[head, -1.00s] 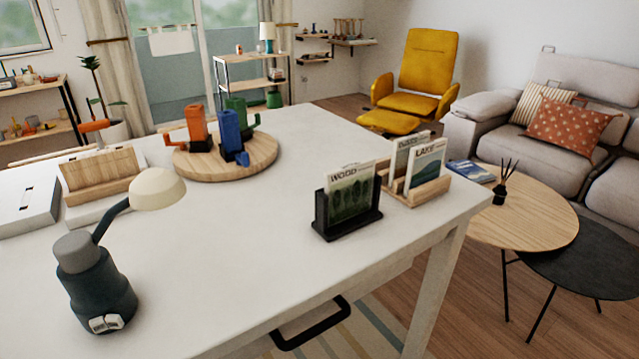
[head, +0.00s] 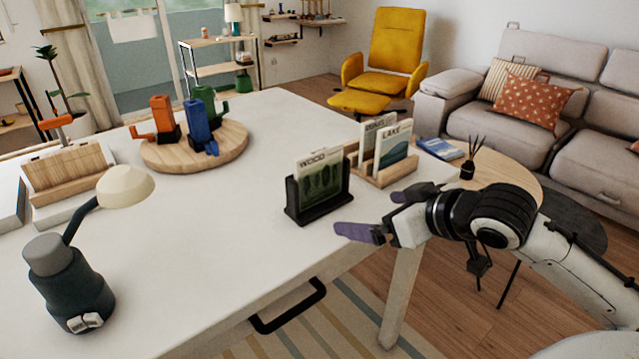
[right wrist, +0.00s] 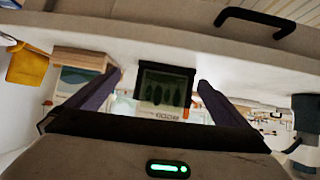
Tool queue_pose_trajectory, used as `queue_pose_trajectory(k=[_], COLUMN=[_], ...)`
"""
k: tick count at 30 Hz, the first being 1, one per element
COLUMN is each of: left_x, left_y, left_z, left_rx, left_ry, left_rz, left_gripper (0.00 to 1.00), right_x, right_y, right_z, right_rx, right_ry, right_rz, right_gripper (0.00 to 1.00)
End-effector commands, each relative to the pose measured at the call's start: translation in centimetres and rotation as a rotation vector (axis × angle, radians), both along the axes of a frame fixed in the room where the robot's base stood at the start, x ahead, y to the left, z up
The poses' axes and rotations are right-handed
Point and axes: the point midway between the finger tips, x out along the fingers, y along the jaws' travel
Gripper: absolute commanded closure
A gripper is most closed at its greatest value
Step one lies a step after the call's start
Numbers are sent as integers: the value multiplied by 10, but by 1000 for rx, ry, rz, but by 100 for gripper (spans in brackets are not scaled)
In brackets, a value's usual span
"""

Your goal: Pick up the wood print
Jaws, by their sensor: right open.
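The wood print (head: 322,177), a card with dark green tree shapes and the word WOOD, stands upright in a black holder (head: 318,207) on the white table. In the right wrist view the print (right wrist: 162,92) appears upside down, in its black holder, beyond and between my fingers. My right gripper (head: 368,222) is just right of the holder near the table's edge, open and empty, with purple-grey fingers. It also shows in the right wrist view (right wrist: 150,88), its fingers spread on either side of the print, apart from it. My left gripper is not in view.
A wooden holder (head: 385,172) with the lake print (head: 394,145) and another print stands close behind and right. A round wooden board (head: 225,150) with coloured figures and a desk lamp (head: 70,280) are on the left. The table's middle is clear.

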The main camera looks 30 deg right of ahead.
Motion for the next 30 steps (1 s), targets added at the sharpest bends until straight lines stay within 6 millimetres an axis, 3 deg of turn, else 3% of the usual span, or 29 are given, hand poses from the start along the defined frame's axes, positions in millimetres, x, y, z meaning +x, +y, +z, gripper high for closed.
queue_pose_trajectory(k=[1,3,6,8,19,30], left_x=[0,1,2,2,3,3], left_y=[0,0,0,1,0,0], left_z=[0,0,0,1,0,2], left_rx=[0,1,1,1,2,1], left_ry=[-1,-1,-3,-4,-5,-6], left_rz=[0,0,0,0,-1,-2], left_gripper=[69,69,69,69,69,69], right_x=[11,19,25,28,65,79], right_y=[-1,2,7,9,14,14], right_z=[32,64,92,100,91,85], right_rx=[2,21,42,49,54,54], right_ry=[-60,-120,-172,-187,-195,-193], right_rz=[17,37,58,65,69,67], right_gripper=[0,0,0,0,0,0])
